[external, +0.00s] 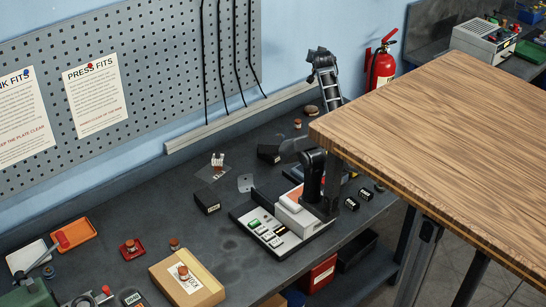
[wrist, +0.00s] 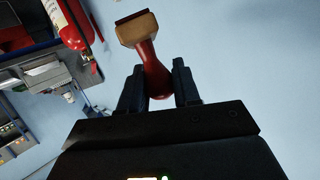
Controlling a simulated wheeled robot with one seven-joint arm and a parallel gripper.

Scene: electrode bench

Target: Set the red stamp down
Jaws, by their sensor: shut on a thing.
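The red stamp (wrist: 153,72) has a rounded red handle and a pale wooden block with a dark edge. In the wrist view my gripper (wrist: 158,66) is shut on its handle, with one dark finger on each side. The wooden block sticks out beyond the fingertips, toward the top of the picture. Behind the stamp is only plain blue wall, and no surface touches it in this view. I cannot make out the held stamp or my fingertips clearly in the external view.
The dark bench (external: 130,200) holds a white-and-black device (external: 285,228), a cardboard box (external: 187,285), an orange tray (external: 75,238) and several small parts. A wooden tabletop (external: 450,115) covers the right foreground. A fire extinguisher (external: 381,66) hangs on the wall.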

